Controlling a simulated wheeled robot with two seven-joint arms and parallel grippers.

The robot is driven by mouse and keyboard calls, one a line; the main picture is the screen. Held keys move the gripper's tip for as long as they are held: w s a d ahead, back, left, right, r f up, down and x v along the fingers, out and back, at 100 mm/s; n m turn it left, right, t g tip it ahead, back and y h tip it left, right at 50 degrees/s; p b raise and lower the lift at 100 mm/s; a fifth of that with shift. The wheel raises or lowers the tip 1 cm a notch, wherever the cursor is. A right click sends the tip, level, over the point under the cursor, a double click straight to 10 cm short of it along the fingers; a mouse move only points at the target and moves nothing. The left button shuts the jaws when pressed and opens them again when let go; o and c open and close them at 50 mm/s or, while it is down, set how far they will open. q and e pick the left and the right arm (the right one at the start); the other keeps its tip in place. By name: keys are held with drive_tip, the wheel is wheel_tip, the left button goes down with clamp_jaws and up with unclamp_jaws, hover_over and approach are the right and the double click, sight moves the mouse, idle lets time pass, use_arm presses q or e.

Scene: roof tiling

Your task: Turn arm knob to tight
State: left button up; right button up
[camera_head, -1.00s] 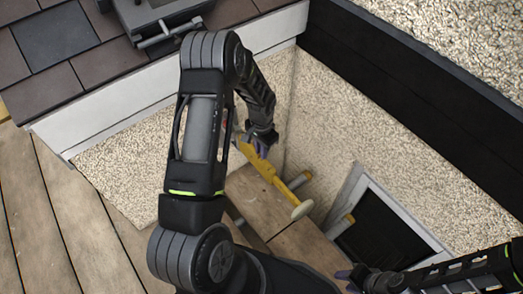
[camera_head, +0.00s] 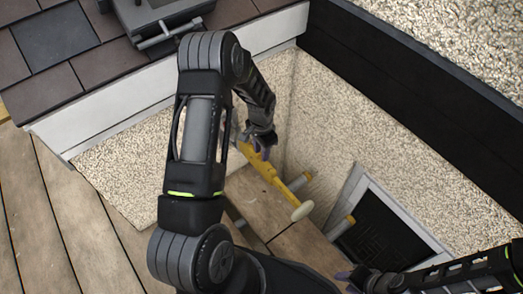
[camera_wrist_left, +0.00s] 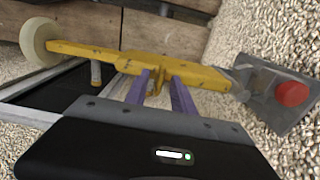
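A yellow arm (camera_head: 275,178) with a pale round wheel (camera_head: 302,211) at its near end stands out over a wooden board by the pebbled wall. In the left wrist view the yellow arm (camera_wrist_left: 120,58) runs across the picture, with the wheel (camera_wrist_left: 39,41) at left. A small yellow knob (camera_wrist_left: 157,88) sticks out from it between the purple fingers of my left gripper (camera_wrist_left: 163,80). The fingers stand apart on either side of the knob; whether both press on it is unclear. My right gripper (camera_head: 350,277) is low at right, away from the arm; its finger gap is not clear.
A grey plate with a red button (camera_wrist_left: 292,94) is beside the arm's far end. A dark window (camera_head: 385,235) is in the wall at right. A wooden deck (camera_head: 70,225) lies at left, roof tiles (camera_head: 60,45) at upper left. Pipe stubs (camera_head: 342,228) stick out near the window.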

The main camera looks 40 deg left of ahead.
use_arm(q)
wheel_tip(320, 180, up, 8)
drive_tip(key=shift+f+p, duration=0.1)
drive_tip(key=shift+p, duration=0.75)
